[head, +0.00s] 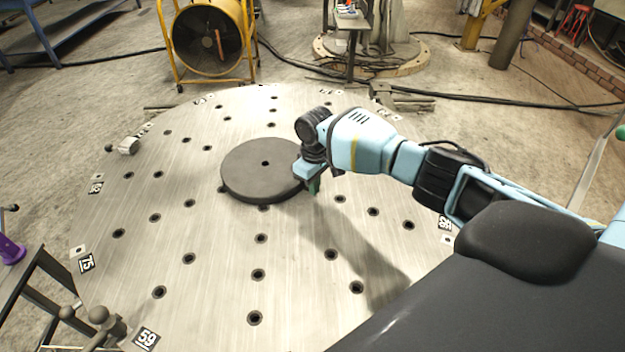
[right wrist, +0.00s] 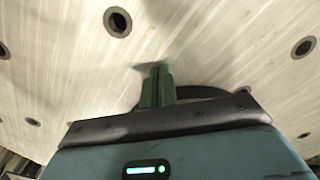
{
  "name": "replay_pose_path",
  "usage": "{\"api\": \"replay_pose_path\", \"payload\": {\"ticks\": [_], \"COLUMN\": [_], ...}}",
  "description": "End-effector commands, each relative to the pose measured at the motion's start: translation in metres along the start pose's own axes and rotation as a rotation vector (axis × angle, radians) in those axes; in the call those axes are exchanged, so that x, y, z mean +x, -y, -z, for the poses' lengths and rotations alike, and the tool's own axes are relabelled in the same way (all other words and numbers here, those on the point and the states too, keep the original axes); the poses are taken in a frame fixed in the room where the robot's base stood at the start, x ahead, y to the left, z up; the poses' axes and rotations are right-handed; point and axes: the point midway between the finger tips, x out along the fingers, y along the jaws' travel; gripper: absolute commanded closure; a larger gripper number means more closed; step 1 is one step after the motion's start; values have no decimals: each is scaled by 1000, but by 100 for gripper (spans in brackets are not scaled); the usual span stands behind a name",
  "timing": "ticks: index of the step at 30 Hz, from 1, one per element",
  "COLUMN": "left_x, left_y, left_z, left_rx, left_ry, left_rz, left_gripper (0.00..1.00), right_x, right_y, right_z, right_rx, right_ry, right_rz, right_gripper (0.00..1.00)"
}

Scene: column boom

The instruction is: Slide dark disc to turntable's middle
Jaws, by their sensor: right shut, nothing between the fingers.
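My right gripper (head: 313,186) is shut and empty, pointing down at the disc's right edge. From the head view I cannot tell whether it touches the disc. In the right wrist view the green fingers (right wrist: 157,86) are together, and a dark curved part of the disc (right wrist: 205,92) shows behind them, mostly hidden by the gripper body. My left gripper is not in view.
The turntable has several bolt holes and numbered tags (head: 146,338) along its rim. A clamp-like fitting (head: 127,146) sits at its left rim. A yellow fan (head: 208,40) stands behind. The turntable's front and left areas are clear.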

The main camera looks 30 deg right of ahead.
Motion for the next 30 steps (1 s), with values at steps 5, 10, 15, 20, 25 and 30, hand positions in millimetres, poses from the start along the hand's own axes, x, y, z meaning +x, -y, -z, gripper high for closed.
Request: {"api": "replay_pose_path", "payload": {"ticks": [5,10,15,20,25,30], "left_x": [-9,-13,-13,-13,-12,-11], "left_y": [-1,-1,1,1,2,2], "left_z": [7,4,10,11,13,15], "left_rx": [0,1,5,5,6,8], "left_ry": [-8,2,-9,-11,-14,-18], "left_rz": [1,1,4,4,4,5], "left_gripper": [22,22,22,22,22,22], "right_x": [-37,-68,-90,-99,-100,-100], "right_y": [-1,0,0,0,0,0], "right_z": [-2,-3,-4,-4,-4,-4], "right_rx": [-1,0,0,0,0,0], "right_ry": [-9,-4,-2,1,2,2], "right_rz": [-3,-2,-2,-2,-2,-2], "right_gripper": [100,100,100,100,100,100]}}
